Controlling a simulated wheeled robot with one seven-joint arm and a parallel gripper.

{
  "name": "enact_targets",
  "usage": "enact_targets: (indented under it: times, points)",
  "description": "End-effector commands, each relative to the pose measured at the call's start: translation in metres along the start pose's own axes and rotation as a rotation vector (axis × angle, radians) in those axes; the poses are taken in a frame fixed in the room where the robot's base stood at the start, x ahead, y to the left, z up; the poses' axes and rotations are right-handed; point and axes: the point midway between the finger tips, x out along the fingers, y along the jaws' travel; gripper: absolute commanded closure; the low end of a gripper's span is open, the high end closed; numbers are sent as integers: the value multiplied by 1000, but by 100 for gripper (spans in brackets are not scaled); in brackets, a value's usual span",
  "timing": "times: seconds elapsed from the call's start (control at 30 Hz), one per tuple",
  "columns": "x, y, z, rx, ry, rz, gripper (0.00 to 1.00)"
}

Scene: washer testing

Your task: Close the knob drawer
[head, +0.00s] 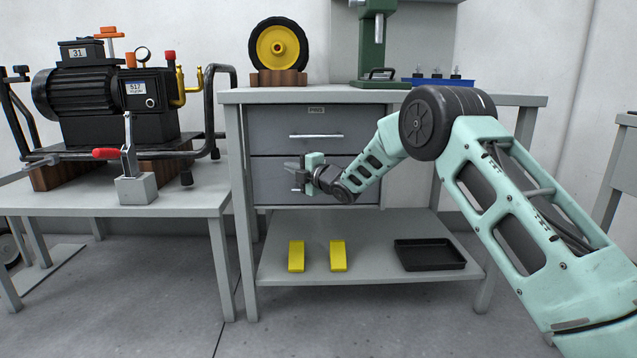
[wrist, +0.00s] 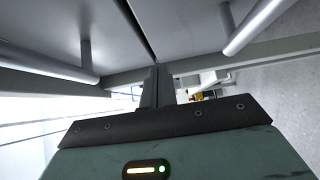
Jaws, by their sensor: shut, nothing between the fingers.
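The grey workbench has two stacked drawers, both with straight bar handles; I see no round knob. The upper drawer (head: 275,122) has a bar handle (head: 316,136) and a small label. The lower drawer (head: 272,188) is partly hidden behind my gripper, including most of its handle. Both fronts look nearly flush; I cannot tell if either stands slightly out. My gripper (head: 292,166) is shut and empty, in front of the lower drawer, fingers pointing left. In the wrist view, its closed fingers (wrist: 157,88) lie near the seam between the two fronts, between two bar handles. Contact is unclear.
A lower shelf (head: 370,262) holds two yellow blocks (head: 338,255) and a black tray (head: 428,254). The benchtop (head: 340,95) carries a wheel (head: 278,47) and a green press (head: 372,45). A side table (head: 100,198) with a motor unit stands left. Floor in front is clear.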

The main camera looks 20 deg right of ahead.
Motion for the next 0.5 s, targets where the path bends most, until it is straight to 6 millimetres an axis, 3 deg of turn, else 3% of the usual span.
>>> enact_targets:
  times: [0.5]
  points:
    - [-68, 4, 0, 0, 0, -3, 100]
